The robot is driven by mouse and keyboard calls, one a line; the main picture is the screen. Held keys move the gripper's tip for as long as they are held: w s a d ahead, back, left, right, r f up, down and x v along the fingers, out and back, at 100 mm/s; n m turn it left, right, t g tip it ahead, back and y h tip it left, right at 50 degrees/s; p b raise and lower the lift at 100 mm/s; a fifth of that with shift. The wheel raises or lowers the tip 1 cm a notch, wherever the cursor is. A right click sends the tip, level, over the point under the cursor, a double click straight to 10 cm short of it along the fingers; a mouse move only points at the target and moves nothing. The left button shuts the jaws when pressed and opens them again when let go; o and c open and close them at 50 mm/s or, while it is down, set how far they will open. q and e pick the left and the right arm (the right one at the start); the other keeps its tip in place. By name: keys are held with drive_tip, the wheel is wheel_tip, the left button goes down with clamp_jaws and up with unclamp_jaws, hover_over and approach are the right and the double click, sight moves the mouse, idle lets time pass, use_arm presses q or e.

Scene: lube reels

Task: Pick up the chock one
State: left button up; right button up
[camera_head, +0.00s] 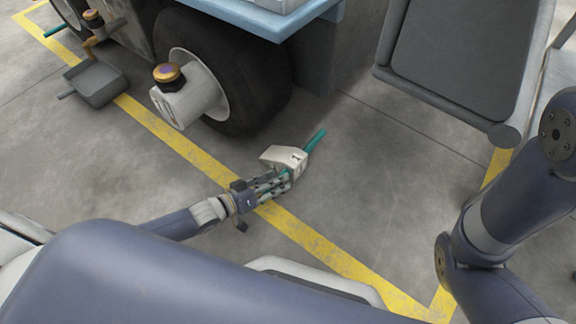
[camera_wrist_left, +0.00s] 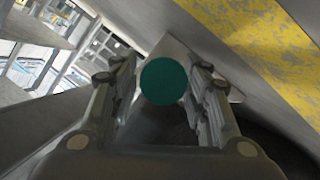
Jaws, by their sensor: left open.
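The chock (camera_head: 285,157) is a pale wedge with a teal rod through it, on the floor beside the large black tire. In the head view my left gripper (camera_head: 277,186) is at the chock's near side, around the near end of the rod. In the left wrist view the round teal rod end (camera_wrist_left: 164,82) shows between the two open fingers (camera_wrist_left: 160,95), with the pale chock body (camera_wrist_left: 178,52) behind it. I cannot tell whether the fingers touch the rod. The gripper partly hides the chock's near side. My right gripper is out of view; part of my right arm shows at right.
The vehicle tire (camera_head: 235,85) with a protruding white hub (camera_head: 185,103) stands just behind the chock. A yellow floor line (camera_head: 315,243) runs beneath my left gripper. A grey tray (camera_head: 96,82) is at upper left. A grey panel (camera_head: 460,55) stands upper right. Floor right of the chock is clear.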

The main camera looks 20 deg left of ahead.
use_arm(q)
drive_tip(key=shift+x, duration=0.85)
drive_tip(key=shift+r, duration=0.1)
clamp_jaws()
drive_tip(key=shift+r, duration=0.1)
